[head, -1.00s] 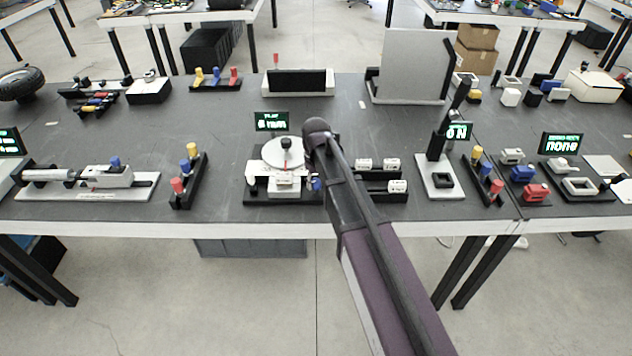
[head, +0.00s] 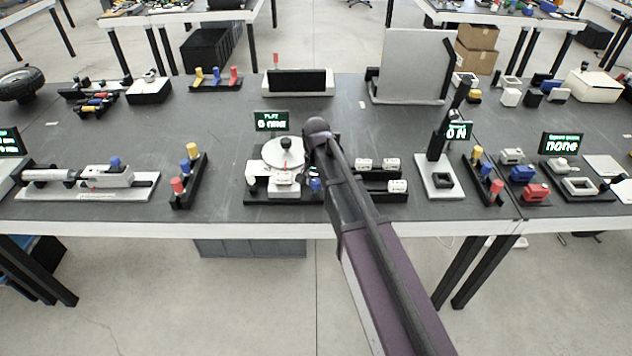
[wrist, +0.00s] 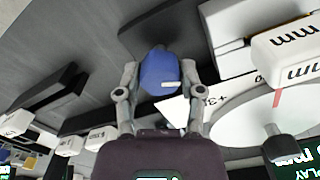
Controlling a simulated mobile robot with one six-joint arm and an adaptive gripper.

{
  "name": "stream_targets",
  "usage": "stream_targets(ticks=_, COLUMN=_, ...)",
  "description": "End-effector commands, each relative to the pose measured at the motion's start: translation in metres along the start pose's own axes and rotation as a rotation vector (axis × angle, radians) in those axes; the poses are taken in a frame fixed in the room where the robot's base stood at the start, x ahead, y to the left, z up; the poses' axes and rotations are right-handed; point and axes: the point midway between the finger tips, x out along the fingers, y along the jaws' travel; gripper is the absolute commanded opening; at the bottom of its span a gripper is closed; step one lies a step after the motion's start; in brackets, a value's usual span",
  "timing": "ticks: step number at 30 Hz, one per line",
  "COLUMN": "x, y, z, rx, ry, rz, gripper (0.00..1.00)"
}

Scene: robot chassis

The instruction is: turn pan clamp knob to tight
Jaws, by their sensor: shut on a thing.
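The blue knob (wrist: 159,70) stands between the fingers of my gripper (wrist: 160,88) in the wrist view. The fingers close on it from both sides, and a small white mark shows on its near face. In the head view the knob (head: 315,185) is a small blue spot at the right side of the white round pan (head: 275,155), beside my arm. My arm hides most of the gripper there. A display (head: 271,121) marked "PLAY" with a reading in mm stands behind the pan. The clamp's own grip on the pan cannot be seen.
A white block (wrist: 285,45) marked "mm" and a dark post (wrist: 277,145) are close by on the right in the wrist view. White blocks on a black rack (head: 385,195) are right of my arm. A red, blue and yellow peg rack (head: 183,193) stands left.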

Motion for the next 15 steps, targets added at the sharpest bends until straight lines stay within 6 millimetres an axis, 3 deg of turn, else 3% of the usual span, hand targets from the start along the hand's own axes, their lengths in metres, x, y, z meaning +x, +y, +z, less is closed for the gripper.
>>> stream_targets(ticks=15, x=0.0004, y=0.0009, z=0.0014, rx=0.464, ry=-0.003, rz=0.002, gripper=0.02)
